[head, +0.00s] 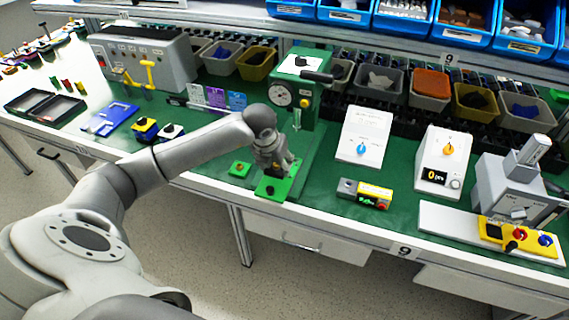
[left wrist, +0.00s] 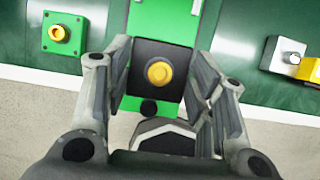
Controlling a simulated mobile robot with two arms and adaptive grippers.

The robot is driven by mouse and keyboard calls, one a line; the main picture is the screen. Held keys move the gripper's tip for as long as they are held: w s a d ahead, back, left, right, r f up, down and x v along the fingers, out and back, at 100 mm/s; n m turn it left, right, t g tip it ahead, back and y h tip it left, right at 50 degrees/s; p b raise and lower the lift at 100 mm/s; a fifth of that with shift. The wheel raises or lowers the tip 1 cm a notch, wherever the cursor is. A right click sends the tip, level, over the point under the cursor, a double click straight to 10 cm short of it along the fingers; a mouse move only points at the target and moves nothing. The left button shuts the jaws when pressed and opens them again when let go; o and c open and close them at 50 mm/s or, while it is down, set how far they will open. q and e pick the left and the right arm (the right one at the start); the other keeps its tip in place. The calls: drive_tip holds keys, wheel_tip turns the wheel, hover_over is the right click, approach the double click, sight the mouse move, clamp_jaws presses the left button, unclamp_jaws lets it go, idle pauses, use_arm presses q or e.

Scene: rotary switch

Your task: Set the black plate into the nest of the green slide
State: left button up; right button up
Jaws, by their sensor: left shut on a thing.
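The green slide (head: 281,188) sticks out toward the bench's front edge, below a green press with a round dial (head: 281,96). In the left wrist view the slide (left wrist: 163,25) runs up the picture, with a black knob (left wrist: 148,108) near its front. The black plate (left wrist: 142,57), with a round yellow piece in its middle, is between my left gripper's fingers. My left gripper (left wrist: 160,68) is shut on the plate, over the slide; it also shows in the head view (head: 275,167). I cannot tell whether the plate is above the nest or in it. My right gripper is not in view.
A small green block with a yellow ring (head: 239,169) lies left of the slide. A grey and yellow button box (head: 365,193) lies to the right. White boxes with a blue knob (head: 358,135) and an orange knob (head: 444,160) stand behind it. Bins line the back.

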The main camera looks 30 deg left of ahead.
use_arm(q)
drive_tip(key=w, duration=0.1)
drive_tip(key=w+f+b, duration=0.1)
drive_tip(key=w+f, duration=0.1)
drive_tip(key=shift+w+a+b, duration=0.15)
drive_tip(key=shift+a+b, duration=0.15)
drive_tip(key=shift+a, duration=0.1)
drive_tip(key=shift+w+a+f+b, duration=0.2)
drive_tip(key=shift+w+f+b, duration=0.5)
drive_tip(key=shift+w+b, duration=0.2)
drive_tip(key=shift+w+f, duration=0.25)
drive_tip(key=shift+w, duration=0.05)
drive_tip(key=shift+w+a, duration=0.1)
drive_tip(key=shift+w, duration=0.05)
drive_tip(key=shift+f+b, duration=0.1)
drive_tip(key=shift+b, duration=0.2)
drive_tip(key=o, duration=1.3)
drive_tip(key=shift+c, duration=0.2)
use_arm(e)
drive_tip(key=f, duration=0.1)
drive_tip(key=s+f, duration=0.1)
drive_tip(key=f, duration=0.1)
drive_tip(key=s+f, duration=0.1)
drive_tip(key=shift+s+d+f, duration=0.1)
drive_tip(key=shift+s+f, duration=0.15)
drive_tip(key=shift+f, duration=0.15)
